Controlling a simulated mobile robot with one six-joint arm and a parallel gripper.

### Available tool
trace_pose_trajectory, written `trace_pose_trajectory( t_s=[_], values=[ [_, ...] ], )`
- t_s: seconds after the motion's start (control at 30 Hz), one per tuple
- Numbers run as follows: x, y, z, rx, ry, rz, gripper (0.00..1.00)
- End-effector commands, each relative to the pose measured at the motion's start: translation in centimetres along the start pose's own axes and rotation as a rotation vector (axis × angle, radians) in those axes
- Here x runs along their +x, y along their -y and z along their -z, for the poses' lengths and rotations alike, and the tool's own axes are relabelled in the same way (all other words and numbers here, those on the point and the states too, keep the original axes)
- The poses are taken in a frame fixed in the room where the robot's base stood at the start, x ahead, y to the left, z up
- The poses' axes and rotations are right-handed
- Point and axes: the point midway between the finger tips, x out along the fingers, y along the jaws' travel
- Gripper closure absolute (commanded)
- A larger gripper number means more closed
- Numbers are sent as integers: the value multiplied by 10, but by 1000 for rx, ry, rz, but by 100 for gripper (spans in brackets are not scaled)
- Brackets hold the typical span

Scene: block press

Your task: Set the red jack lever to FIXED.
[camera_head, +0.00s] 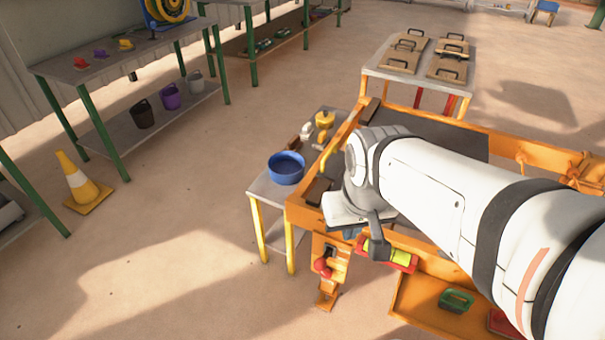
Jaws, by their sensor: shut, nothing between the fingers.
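The jack lever with its red knob (322,267) sits on a small orange bracket at the front left corner of the orange press frame (297,213). A dark slot shows just above the knob. Any FIXED marking is too small to read. My gripper (379,250) points down in front of the frame, to the right of the red knob and apart from it. Its dark fingers are shut and hold nothing. My white arm comes in from the right and hides much of the press.
A red and yellow-green part (400,257) shows just beside my fingers. An orange tray (410,302) with a green handled item (456,300) lies below right. A side table with a blue bowl (286,168) stands left of the press. Floor in front of the lever is clear.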

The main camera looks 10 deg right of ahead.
Motion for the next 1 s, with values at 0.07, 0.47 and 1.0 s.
trace_pose_trajectory(
  t_s=[0.07, 0.47, 1.0],
  values=[
    [3, 0, 1, 4, 3, 1, 100],
    [136, -25, 67, 287, 148, 78, 100],
    [325, -57, 144, 665, 326, 172, 100]
  ],
)
